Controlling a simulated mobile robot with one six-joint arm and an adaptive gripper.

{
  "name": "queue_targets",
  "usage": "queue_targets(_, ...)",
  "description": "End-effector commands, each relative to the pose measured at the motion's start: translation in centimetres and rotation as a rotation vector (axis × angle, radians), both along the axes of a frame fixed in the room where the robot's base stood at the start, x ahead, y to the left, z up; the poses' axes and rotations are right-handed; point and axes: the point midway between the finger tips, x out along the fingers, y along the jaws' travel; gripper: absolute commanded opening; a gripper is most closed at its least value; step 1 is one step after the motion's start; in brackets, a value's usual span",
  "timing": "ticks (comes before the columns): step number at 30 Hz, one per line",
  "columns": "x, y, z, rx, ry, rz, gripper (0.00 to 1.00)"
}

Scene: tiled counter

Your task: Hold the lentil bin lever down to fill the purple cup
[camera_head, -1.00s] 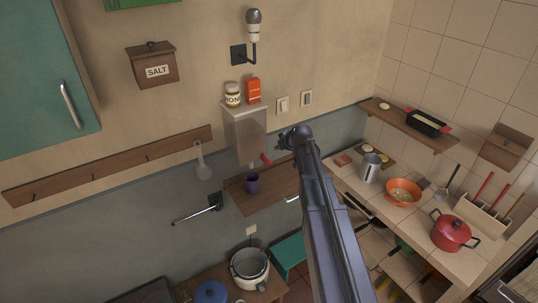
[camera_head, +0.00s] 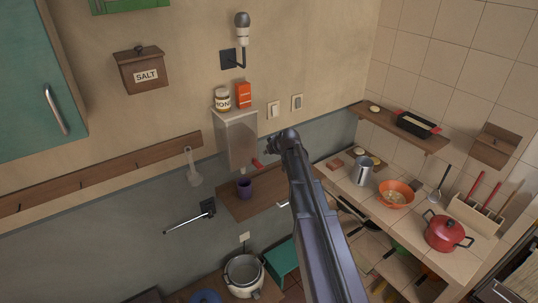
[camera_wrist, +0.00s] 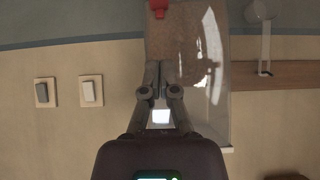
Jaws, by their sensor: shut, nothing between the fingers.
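The clear lentil bin (camera_head: 240,140) hangs on the wall, and its brown fill shows in the wrist view (camera_wrist: 180,38). Its red lever (camera_head: 257,163) sticks out at the bottom right; the wrist view shows it at the top edge (camera_wrist: 158,7). The purple cup (camera_head: 244,188) stands upright on a wooden shelf (camera_head: 270,196) below the bin; its contents cannot be made out. My gripper (camera_wrist: 158,66) is shut and empty, in front of the bin and apart from the lever. In the head view my arm hides its fingers.
A honey jar (camera_head: 222,99) and an orange box (camera_head: 243,95) stand on top of the bin. Light switches (camera_head: 297,102) are to its right. A white scoop (camera_head: 193,168) hangs at left. A counter with a metal canister (camera_head: 364,172) lies at right.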

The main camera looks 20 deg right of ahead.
Motion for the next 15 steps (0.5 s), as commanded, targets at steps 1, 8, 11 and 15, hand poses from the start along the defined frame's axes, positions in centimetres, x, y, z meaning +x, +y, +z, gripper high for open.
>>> queue_targets(1,0.6,0.1,-0.8,-0.001,0.0,0.001,0.0)
queue_targets(8,2.2,0.7,-2.6,-0.001,0.0,0.001,0.0)
queue_targets(11,2.9,0.9,-3.3,0.0,0.0,0.001,0.0)
queue_targets(15,4.0,1.2,-4.4,0.001,0.0,0.001,0.0)
